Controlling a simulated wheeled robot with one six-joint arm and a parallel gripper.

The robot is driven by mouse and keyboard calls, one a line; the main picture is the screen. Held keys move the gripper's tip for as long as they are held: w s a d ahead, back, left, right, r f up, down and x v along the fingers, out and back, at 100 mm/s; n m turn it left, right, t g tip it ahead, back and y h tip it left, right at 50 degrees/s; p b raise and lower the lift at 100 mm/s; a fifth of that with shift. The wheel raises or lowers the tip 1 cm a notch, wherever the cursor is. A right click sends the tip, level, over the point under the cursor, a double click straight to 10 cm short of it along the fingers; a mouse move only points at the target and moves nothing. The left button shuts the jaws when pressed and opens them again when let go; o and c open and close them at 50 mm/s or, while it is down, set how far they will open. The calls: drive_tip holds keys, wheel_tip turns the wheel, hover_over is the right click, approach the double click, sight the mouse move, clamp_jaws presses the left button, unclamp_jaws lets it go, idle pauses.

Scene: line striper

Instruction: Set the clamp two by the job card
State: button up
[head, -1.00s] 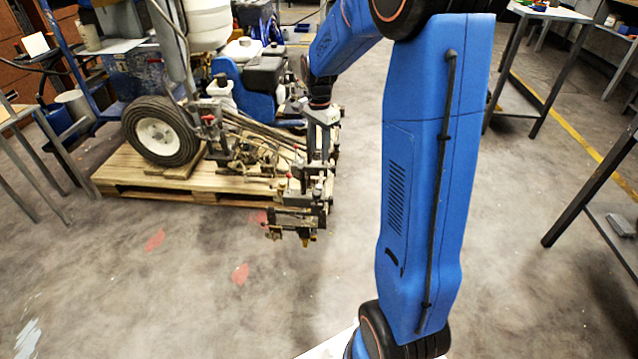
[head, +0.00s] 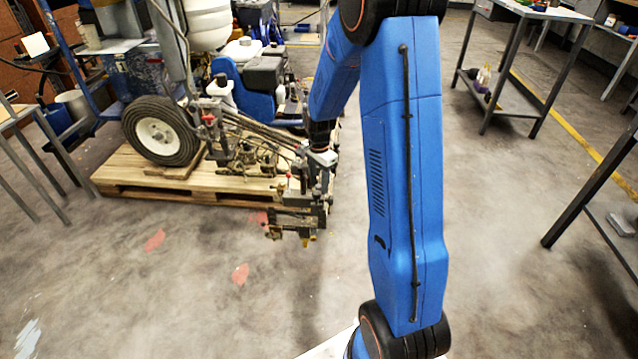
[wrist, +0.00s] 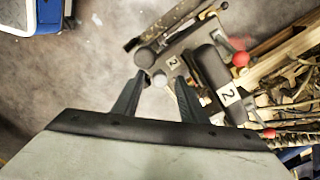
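The line striper (head: 240,85), with its wheel on a wooden pallet, carries a clamp assembly (head: 300,205) at its front right. In the wrist view, a metal clamp (wrist: 183,42) bears a tag reading 2 (wrist: 173,62). A dark lever (wrist: 212,68) beside it has another 2 tag (wrist: 228,94). My gripper (wrist: 160,78) is open, its fingertips apart, with a small pale round knob (wrist: 160,79) showing between them. I cannot tell whether the fingers touch it. In the head view my gripper is at the assembly, mostly hidden. No readable job card shows.
Red balls (wrist: 240,59) stick out near the lever. A white panel (head: 35,44) stands at the far left, its content unreadable. Metal tables (head: 535,12) stand at right. The floor (head: 190,290) before the pallet is clear.

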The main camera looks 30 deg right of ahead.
drive_tip(key=shift+f, duration=0.1)
drive_tip(key=shift+c, duration=0.6)
clamp_jaws()
drive_tip(key=shift+w+d, duration=0.6)
drive_tip(key=shift+w, duration=0.3)
drive_tip(key=shift+o, duration=0.6)
unclamp_jaws()
